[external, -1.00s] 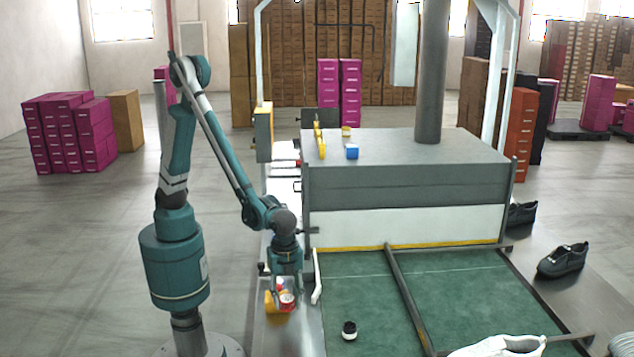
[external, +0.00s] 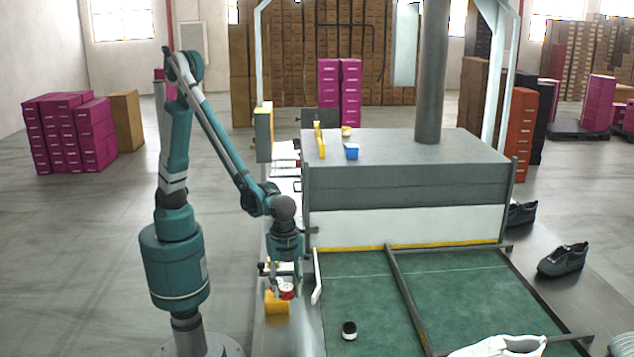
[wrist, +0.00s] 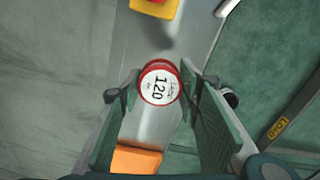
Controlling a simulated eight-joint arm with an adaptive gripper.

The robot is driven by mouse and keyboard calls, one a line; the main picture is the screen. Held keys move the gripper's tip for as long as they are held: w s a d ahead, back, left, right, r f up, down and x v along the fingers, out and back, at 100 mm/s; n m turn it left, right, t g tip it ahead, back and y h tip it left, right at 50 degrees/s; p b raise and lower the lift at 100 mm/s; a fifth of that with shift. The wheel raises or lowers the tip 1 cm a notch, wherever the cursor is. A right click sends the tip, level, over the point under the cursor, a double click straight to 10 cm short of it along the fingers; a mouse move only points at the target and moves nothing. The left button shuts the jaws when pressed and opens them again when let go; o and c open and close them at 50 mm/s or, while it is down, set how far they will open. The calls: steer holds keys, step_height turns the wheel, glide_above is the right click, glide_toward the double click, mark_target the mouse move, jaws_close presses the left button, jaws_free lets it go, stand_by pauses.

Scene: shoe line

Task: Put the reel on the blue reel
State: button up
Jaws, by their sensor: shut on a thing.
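A red reel (external: 287,291) with a white face marked 120 is held between the fingers of my gripper (external: 285,284). In the wrist view the reel (wrist: 160,84) sits between the two finger pads, its printed face toward the camera. The gripper is over the narrow metal ledge, beside an orange block (external: 277,303). A small blue object (external: 352,152) stands on top of the grey machine, far behind the gripper; it is too small to tell whether it is the blue reel. No blue reel shows in the wrist view.
The grey machine (external: 405,160) rises behind the green belt (external: 350,290). A yellow bracket (external: 319,141) and a small yellow item (external: 346,131) are near the blue object. A black-and-white item (external: 349,330) lies on the belt. A white guide bar (external: 317,277) stands right of my gripper.

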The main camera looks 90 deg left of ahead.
mark_target(286, 286)
step_height(286, 286, up, 4)
steer(key=shift+r, duration=0.25)
steer(key=s+a+f, duration=0.2)
steer(key=a, duration=1)
steer(key=s+a+f+p, duration=0.1)
steer(key=s+a+f, duration=0.1)
steer(key=a, duration=1)
steer(key=shift+f+m, duration=0.3)
steer(key=shift+f, duration=0.35)
steer(key=shift+f+b, duration=0.7)
steer(key=shift+f, duration=2.2)
steer(key=shift+f, duration=0.1)
steer(key=shift+f+b, duration=0.5)
steer(key=shift+f, duration=1.5)
